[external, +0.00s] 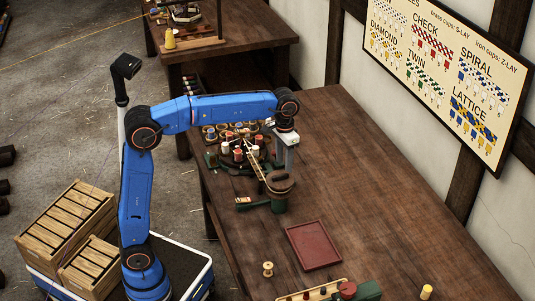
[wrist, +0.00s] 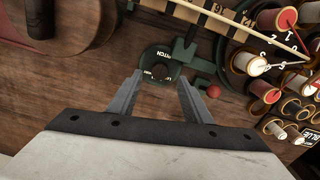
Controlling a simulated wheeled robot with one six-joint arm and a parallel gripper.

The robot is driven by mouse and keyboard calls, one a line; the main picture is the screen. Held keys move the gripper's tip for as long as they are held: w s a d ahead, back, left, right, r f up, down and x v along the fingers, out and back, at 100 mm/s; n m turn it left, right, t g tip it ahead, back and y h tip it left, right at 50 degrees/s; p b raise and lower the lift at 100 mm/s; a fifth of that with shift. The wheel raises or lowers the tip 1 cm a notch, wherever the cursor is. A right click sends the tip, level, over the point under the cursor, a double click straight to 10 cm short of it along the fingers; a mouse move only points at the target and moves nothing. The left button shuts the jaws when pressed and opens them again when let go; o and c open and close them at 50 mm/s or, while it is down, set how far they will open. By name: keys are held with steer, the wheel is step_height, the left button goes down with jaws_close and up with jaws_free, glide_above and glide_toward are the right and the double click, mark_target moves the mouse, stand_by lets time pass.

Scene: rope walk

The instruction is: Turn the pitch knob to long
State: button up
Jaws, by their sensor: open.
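The pitch knob (wrist: 161,72) is a small round dark dial on a green mount, seen in the wrist view just beyond my fingertips. White lettering, including PITCH, shows at it. I cannot tell which mark it points to. My gripper (wrist: 162,84) is open and empty, with one grey finger on each side of the knob's near edge. Whether the fingers touch it is unclear. In the external view my gripper (external: 289,153) hangs above the bench beside the bobbin rack, and I cannot make out the knob there.
A red ball (wrist: 213,91) sits right of the fingers. Bobbins (wrist: 262,90) crowd the right, and a pale wooden strip (wrist: 215,15) crosses above. A round wooden-topped stand (external: 280,183) is close by.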

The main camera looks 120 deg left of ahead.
step_height(320, 180, up, 13)
stand_by(0.4)
steer(key=shift+s+f, duration=0.1)
steer(key=s+d+f+m+t+y, duration=0.1)
steer(key=s+d+f+m, duration=0.25)
steer(key=d, duration=0.95)
steer(key=s+d+f+m+t, duration=0.1)
steer(key=s+d+f+m, duration=0.2)
steer(key=d, duration=1)
steer(key=s+d+f+m+t, duration=0.1)
steer(key=s+d+f+m, duration=0.1)
steer(key=s+d+f, duration=0.5)
steer(key=s+d+f+m+t, duration=0.1)
steer(key=s+d+f+m, duration=0.1)
steer(key=s+d+f, duration=0.6)
step_height(320, 180, down, 6)
steer(key=shift+s+d+f+t+h, duration=0.1)
steer(key=shift+s+d+t+h, duration=0.25)
steer(key=shift+s, duration=0.3)
